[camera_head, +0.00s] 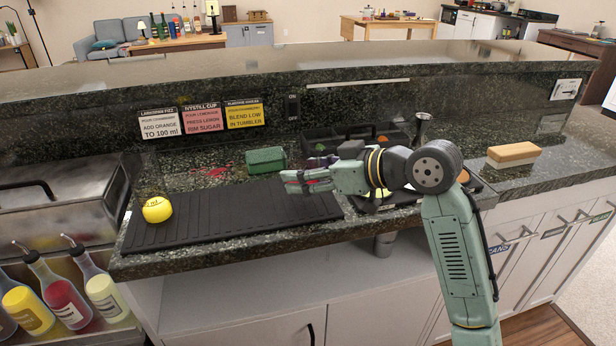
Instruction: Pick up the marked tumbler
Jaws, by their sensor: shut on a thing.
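My gripper (292,182) reaches in from the right, above the right part of the black ribbed mat (215,222). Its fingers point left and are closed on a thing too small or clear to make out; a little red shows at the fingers. I cannot pick out a marked tumbler with certainty. A grey metal cup-like thing (383,245) shows below the counter's front edge, partly hidden, well apart from the fingers. My arm hides part of the counter behind it.
A yellow round thing with dark marks (157,209) sits on the mat's left end. A green box (266,160) stands behind the mat, with a dark tray (365,138) to its right. A tan-and-white block (513,155) lies on the right counter. Bottles (65,300) stand lower left.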

